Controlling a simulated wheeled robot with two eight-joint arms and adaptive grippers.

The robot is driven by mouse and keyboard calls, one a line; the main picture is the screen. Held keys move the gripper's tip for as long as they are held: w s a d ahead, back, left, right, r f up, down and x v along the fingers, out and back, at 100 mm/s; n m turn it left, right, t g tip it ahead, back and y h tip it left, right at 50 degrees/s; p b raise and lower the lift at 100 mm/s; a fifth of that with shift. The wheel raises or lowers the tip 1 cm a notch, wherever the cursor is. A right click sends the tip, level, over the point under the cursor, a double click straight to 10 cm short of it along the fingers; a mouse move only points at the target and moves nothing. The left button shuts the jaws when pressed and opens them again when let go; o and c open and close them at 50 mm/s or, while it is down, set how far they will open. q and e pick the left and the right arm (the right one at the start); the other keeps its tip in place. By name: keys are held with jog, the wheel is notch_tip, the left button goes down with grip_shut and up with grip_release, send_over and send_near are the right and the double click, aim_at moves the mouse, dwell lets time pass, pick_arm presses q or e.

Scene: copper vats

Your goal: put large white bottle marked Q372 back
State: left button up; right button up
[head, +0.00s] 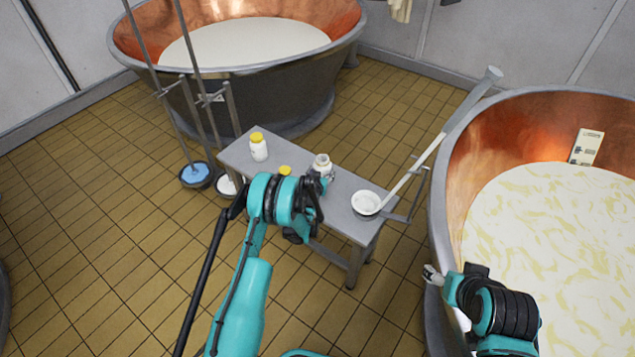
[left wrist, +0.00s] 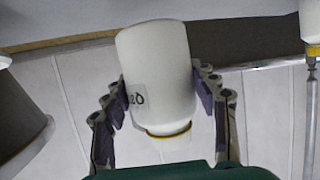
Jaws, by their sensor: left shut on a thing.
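My left gripper (head: 318,181) is at the table, shut on a white bottle (head: 321,163). The left wrist view shows this bottle (left wrist: 157,75) between both fingers of the gripper (left wrist: 168,100). It has a yellow ring near its neck and a label partly hidden by a finger; the visible part seems to end in "20". I cannot read Q372 anywhere. I cannot tell whether the bottle touches the tabletop. My right gripper (head: 433,275) is beside the right vat's rim; its jaw opening is unclear.
The grey table (head: 235,154) carries a yellow-capped white bottle (head: 258,147), another yellow cap (head: 285,170) partly behind my arm, and a long-handled white ladle (head: 366,203). Copper vats stand behind (head: 340,18) and right (head: 465,150).

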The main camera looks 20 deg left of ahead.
pick_arm(q)
jog(key=shift+w+a+f+b, duration=0.2)
jog(key=shift+a+f, duration=0.2)
jog(key=shift+a, duration=0.15)
jog(key=shift+w+a+f+b, duration=0.1)
jog(key=shift+w+a+f, duration=0.1)
jog(key=shift+a+f, duration=0.25)
notch_tip(320, 180, down, 4)
jog(key=shift+r+b, duration=0.1)
jog(key=shift+b, duration=0.9)
jog(key=shift+r, duration=0.2)
jog(key=shift+f, duration=0.1)
jog(key=o, duration=1.7)
jog(key=shift+c, duration=0.2)
jog(key=shift+s, duration=0.1)
